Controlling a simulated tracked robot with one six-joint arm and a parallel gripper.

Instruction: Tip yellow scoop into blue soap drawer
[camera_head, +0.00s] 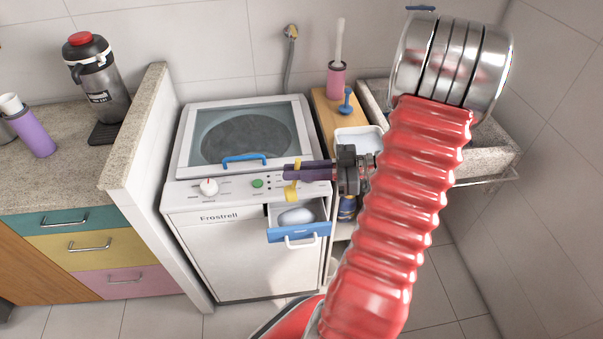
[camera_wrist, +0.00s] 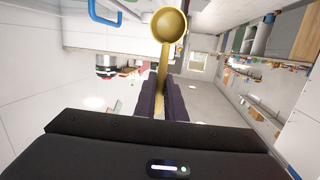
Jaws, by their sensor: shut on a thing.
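My gripper (camera_head: 300,171) is shut on the yellow scoop (camera_head: 291,193), with its dark fingers around the handle. In the head view the scoop hangs below the fingers, just above the back of the open blue soap drawer (camera_head: 299,233). In the wrist view the round yellow scoop bowl (camera_wrist: 170,25) sticks out beyond the fingers (camera_wrist: 162,95) and looks empty. The drawer is pulled out from the machine's front, and a pale rounded heap (camera_head: 296,215) lies in it. Scoop and drawer look apart.
The white washing machine (camera_head: 230,250) has a control panel with a knob (camera_head: 209,187) and a blue lid handle (camera_head: 244,160). A wooden board with a blue plunger-like item (camera_head: 347,102) and a white tray (camera_head: 358,139) are at right. A low wall (camera_head: 135,150) borders the left.

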